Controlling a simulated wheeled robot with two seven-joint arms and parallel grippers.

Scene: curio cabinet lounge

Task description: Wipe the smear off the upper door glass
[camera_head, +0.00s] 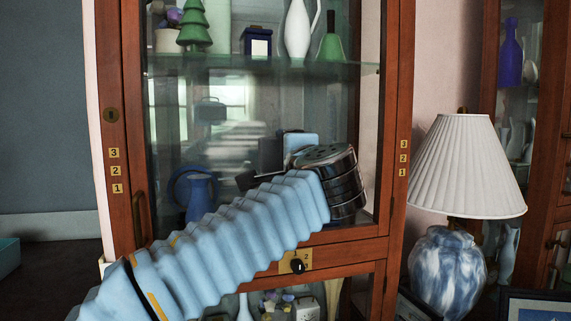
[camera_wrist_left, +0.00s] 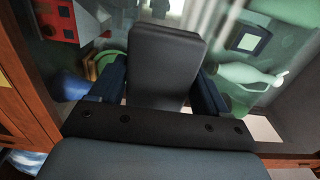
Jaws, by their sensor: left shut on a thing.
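The upper door (camera_head: 398,120) of the wooden cabinet is closed, its glass (camera_head: 345,110) in front of the shelves. Pale streaks and window-like reflections show on the glass; I cannot tell which is the smear. My left gripper (camera_head: 272,152) is in front of the lower middle of this glass, partly hidden by my wrist. In the left wrist view its two dark blue fingers (camera_wrist_left: 160,88) are shut on a dark grey pad (camera_wrist_left: 168,50), with the glass beyond. I cannot tell whether the pad touches the glass. My right gripper is not in view.
Behind the glass stand a green tree figure (camera_head: 194,25), a white vase (camera_head: 299,28) and a blue jug (camera_head: 200,197). A lamp (camera_head: 466,165) with a marbled blue base stands close on the right, near a picture frame (camera_head: 535,306). A second cabinet is at far right.

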